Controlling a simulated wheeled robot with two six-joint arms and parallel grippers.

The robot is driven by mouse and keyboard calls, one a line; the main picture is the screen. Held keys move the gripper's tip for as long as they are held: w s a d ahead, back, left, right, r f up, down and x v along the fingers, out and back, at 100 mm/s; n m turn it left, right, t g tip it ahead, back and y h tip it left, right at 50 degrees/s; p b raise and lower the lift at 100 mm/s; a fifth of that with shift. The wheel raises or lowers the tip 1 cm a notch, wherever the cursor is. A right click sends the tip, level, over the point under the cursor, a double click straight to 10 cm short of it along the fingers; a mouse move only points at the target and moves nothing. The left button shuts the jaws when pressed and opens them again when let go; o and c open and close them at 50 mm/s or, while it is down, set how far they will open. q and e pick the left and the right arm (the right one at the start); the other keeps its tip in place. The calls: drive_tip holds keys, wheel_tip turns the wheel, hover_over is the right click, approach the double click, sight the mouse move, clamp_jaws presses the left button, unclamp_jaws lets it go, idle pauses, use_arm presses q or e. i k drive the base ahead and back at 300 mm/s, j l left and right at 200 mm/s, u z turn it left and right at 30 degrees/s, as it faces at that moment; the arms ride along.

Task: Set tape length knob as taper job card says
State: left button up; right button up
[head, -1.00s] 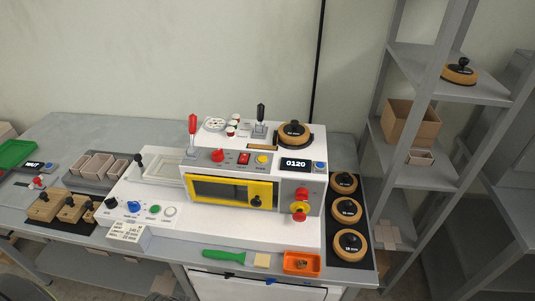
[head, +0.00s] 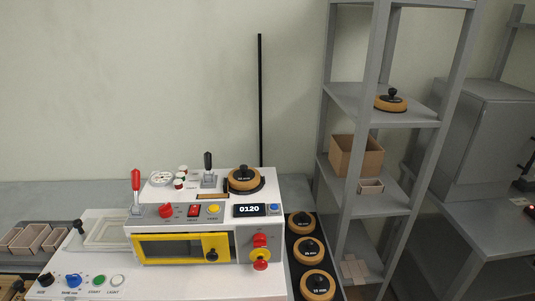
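The white taping machine (head: 100,228) stands on the bench at lower left, with a yellow-framed window (head: 140,248). Its upper panel carries a red knob (head: 166,210), a red switch (head: 193,210), a yellow button (head: 213,208) and a display (head: 249,210) reading 0120. The lower left panel has a black knob (head: 46,279) and a blue knob (head: 73,280). I cannot read which knob is for tape length. No job card shows in this view. Neither of my grippers is in view.
A tape roll (head: 243,178) sits on the machine's top. Several more rolls stand at its right, such as one roll (head: 308,250). A grey shelf (head: 350,100) holds another roll (head: 391,101) and a cardboard box (head: 356,156). A red-handled lever (head: 136,185) sticks up.

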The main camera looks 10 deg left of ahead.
sight(75, 280)
drive_tip(key=u, duration=1.8)
